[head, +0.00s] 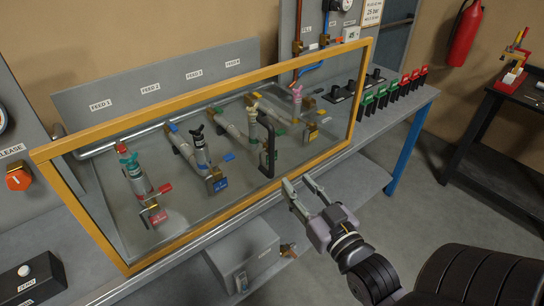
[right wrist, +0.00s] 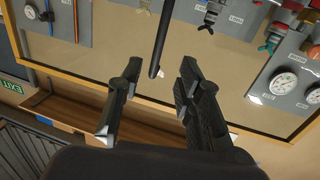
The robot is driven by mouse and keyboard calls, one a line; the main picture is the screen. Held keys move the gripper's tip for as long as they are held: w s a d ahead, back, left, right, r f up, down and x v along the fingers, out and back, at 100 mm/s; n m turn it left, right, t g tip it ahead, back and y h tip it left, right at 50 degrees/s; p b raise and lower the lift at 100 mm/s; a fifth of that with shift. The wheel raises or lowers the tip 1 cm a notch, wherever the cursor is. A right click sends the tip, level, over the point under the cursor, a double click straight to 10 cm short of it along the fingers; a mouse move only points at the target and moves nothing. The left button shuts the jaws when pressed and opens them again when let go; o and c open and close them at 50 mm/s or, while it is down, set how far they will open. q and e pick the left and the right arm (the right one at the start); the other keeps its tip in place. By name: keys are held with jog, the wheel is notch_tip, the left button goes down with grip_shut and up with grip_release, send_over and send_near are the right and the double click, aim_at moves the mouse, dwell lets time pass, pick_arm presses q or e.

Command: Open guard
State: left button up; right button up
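My right gripper (head: 298,183) is open and empty, just below and right of the handle, in front of the frame's lower rail. In the right wrist view the gripper (right wrist: 160,72) has its fingers spread, with the handle (right wrist: 161,40) in line with the gap. I cannot tell whether the handle's end is between the fingertips. My left gripper is not in view.
Behind the guard are several valved pipes with coloured handles and tags. Red and green clips (head: 384,94) stand on the bench at right. A grey box (head: 245,262) is below the bench front. A black button box (head: 30,278) is at lower left.

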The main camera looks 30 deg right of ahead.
aim_at(273, 155)
jog(key=w+p, duration=0.1)
jog(key=w, duration=0.3)
jog(key=w+d+p, duration=0.1)
jog(key=w, duration=0.3)
jog(key=w+p, duration=0.1)
jog(key=w, duration=0.4)
jog(key=shift+w+d, duration=0.1)
jog(key=shift+d, duration=0.15)
jog(key=shift+c, duration=0.4)
grip_shut()
